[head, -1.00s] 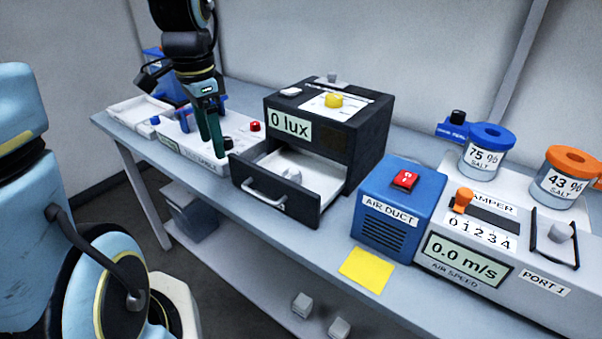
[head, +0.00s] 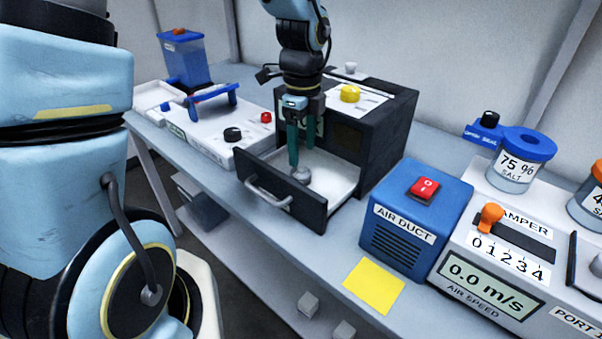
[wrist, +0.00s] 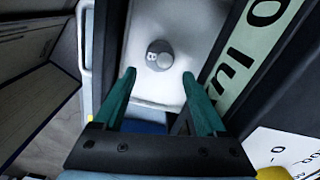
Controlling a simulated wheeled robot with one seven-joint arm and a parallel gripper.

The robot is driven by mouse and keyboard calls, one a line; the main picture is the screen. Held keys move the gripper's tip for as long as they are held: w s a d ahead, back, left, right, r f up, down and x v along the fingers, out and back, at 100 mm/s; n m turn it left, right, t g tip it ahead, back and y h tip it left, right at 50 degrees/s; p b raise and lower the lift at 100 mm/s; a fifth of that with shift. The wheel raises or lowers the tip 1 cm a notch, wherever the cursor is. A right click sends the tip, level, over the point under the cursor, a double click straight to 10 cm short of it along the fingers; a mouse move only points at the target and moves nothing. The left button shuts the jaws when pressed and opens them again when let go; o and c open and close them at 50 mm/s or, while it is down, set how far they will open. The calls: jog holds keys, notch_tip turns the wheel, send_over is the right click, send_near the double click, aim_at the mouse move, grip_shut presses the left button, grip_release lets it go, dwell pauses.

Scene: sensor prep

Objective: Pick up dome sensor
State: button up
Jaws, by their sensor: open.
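The dome sensor (head: 302,174) is a small grey rounded piece in the open drawer (head: 335,180) of the black lux box (head: 375,130). In the wrist view the dome sensor (wrist: 159,55) sits on the pale drawer floor, beyond and between my fingertips. My gripper (head: 301,160) points down over the drawer, with its green fingers close to the sensor in the head view. In the wrist view my gripper (wrist: 159,80) is open, with nothing between its fingers.
The drawer's dark front (head: 285,190) with its handle and the lux box body stand close around my gripper. A blue air duct box (head: 415,215) is to the right, and a white panel with a blue handle (head: 213,95) is to the left. A yellow note (head: 373,287) lies in front.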

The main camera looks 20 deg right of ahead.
aim_at(302, 169)
jog(key=shift+f+p, duration=0.4)
jog(key=shift+f, duration=2.8)
jog(key=c, duration=1.1)
